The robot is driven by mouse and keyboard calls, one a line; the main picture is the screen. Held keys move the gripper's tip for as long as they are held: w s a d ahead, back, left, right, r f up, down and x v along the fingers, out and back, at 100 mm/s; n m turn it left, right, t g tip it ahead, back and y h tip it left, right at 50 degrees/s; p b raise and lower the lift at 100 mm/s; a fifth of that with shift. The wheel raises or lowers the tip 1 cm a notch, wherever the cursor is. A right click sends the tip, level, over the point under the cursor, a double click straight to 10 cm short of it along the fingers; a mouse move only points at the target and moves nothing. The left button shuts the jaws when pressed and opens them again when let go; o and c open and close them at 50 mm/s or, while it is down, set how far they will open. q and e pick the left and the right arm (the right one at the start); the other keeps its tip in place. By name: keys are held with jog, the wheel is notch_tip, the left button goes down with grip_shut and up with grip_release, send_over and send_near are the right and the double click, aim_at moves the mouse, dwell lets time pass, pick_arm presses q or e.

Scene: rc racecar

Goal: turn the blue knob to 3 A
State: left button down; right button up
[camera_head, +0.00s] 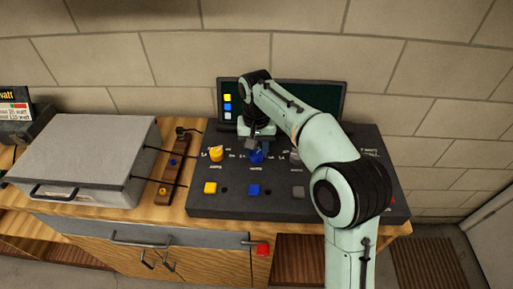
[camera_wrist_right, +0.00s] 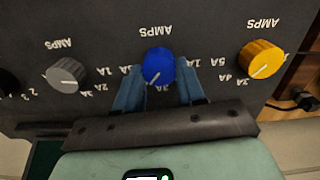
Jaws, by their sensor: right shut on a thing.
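The blue knob (camera_head: 256,156) is in the middle of the dark control panel (camera_head: 225,207). In the right wrist view the blue knob (camera_wrist_right: 158,62) sits between the two blue fingers of my right gripper (camera_wrist_right: 160,75), which is shut on it. A white pointer mark on the knob points to the lower left in that view. The fingers partly cover the scale around the knob, so I cannot tell which number it points at. In the head view my right gripper (camera_head: 257,138) reaches down over the knob from behind. My left gripper is not in view.
A yellow knob (camera_wrist_right: 261,59) and a grey knob (camera_wrist_right: 67,72) flank the blue one. Yellow, blue (camera_head: 254,190) and grey buttons lie in front. A dark screen (camera_head: 315,98) stands behind. A grey box (camera_head: 85,150) is on the left of the wooden counter.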

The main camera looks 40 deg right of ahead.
aim_at(256, 152)
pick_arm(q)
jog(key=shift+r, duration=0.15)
pick_arm(e)
jog(key=n+p, duration=0.2)
jog(key=n, duration=0.1)
jog(key=shift+r, duration=0.15)
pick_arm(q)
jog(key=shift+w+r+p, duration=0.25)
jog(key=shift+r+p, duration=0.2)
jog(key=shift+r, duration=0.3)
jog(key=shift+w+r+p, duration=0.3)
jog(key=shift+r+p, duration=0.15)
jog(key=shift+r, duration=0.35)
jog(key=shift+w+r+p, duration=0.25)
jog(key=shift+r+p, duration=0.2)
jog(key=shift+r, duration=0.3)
pick_arm(e)
jog(key=shift+w+a+n, duration=0.1)
jog(key=shift+n, duration=2.3)
jog(key=o, duration=1)
jog(key=shift+o, duration=0.2)
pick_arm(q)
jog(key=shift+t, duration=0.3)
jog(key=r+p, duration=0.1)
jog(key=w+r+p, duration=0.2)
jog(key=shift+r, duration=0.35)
pick_arm(e)
notch_tip(256, 152, up, 13)
